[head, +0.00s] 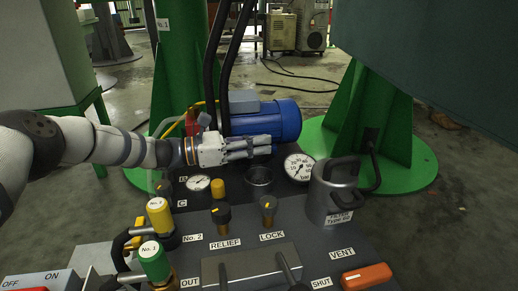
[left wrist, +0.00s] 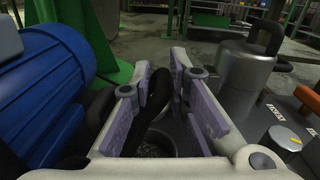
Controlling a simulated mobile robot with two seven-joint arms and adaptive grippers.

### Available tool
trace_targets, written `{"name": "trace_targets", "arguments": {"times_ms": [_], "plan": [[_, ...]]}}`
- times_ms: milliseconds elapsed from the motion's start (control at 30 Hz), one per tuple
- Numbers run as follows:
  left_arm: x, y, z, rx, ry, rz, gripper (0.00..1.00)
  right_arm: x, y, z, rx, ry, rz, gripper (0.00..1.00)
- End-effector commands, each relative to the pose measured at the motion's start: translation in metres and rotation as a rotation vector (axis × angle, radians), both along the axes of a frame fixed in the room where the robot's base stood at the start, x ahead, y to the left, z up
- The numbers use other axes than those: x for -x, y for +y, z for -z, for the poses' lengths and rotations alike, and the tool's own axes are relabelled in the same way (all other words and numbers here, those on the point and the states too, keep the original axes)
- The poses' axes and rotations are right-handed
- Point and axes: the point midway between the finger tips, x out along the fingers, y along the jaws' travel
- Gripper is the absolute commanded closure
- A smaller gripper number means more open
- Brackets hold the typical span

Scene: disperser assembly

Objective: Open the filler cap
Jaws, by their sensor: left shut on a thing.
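My left gripper (head: 266,146) reaches in from the left over the back of the dark panel, beside the blue motor. The held piece is hidden in the head view. My right gripper is not in view.
The blue motor (head: 279,120) stands close behind the gripper. A grey canister with a handle (head: 328,196) and a pressure gauge (head: 299,167) are right of the opening. A yellow cap (head: 217,188), a small gauge (head: 198,183) and a relief knob (head: 221,216) are left or in front.

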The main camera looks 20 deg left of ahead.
Motion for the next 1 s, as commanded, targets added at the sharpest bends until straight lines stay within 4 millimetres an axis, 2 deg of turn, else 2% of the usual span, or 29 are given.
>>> {"name": "trace_targets", "arguments": {"times_ms": [400,1000], "plan": [[-0.027,0.018,-0.01,0.163,0.246,-0.002,1.0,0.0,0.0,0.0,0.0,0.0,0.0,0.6],[-0.038,0.026,-0.012,0.232,0.349,0.0,1.0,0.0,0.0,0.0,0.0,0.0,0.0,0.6]]}}
